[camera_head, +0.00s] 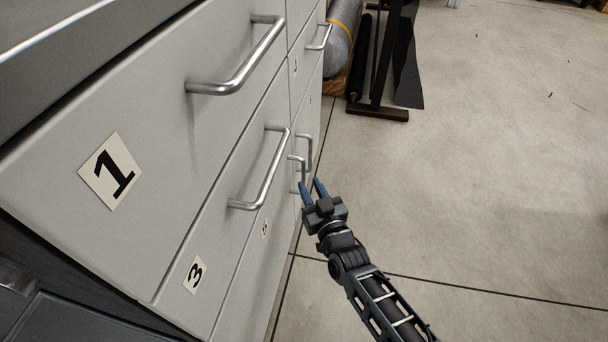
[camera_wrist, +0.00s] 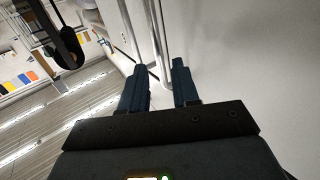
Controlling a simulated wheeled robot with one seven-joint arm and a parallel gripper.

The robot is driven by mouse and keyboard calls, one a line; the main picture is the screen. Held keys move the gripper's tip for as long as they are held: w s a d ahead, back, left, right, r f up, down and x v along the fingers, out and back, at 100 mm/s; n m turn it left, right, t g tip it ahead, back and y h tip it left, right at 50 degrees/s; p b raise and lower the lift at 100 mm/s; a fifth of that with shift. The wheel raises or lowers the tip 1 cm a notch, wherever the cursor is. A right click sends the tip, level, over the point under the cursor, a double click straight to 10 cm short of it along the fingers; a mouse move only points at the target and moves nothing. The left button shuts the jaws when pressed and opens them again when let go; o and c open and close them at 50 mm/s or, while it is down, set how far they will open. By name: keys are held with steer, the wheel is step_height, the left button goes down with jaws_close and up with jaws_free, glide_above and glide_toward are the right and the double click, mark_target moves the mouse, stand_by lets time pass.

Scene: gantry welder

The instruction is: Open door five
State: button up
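A pale grey cabinet front fills the left of the head view. A small tag that looks like 5 (camera_head: 265,229) is on the low panel (camera_head: 240,275) below the one tagged 3 (camera_head: 195,274). My gripper (camera_head: 312,184) has two blue fingers spread apart, low beside the cabinet's far part. Slim metal handles (camera_head: 306,150) show just beyond the fingertips. In the wrist view, a metal handle bar (camera_wrist: 158,45) reaches down between the open fingers, with a gap to the right finger. Contact with the left finger cannot be told. Which panel this handle belongs to is partly hidden.
Larger bar handles stick out from the panels tagged 1 (camera_head: 110,171) and 3, nearer the camera. A grey cylinder (camera_head: 341,38) with an orange strap and a dark stand (camera_head: 378,112) are beyond the cabinet. The concrete floor (camera_head: 480,170) to the right is clear.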

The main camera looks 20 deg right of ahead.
mark_target(304, 175)
steer(key=shift+w+d+b, duration=0.1)
steer(key=shift+w+b, duration=0.65)
steer(key=shift+w, duration=2.05)
steer(key=shift+c, duration=0.2)
jaws_close()
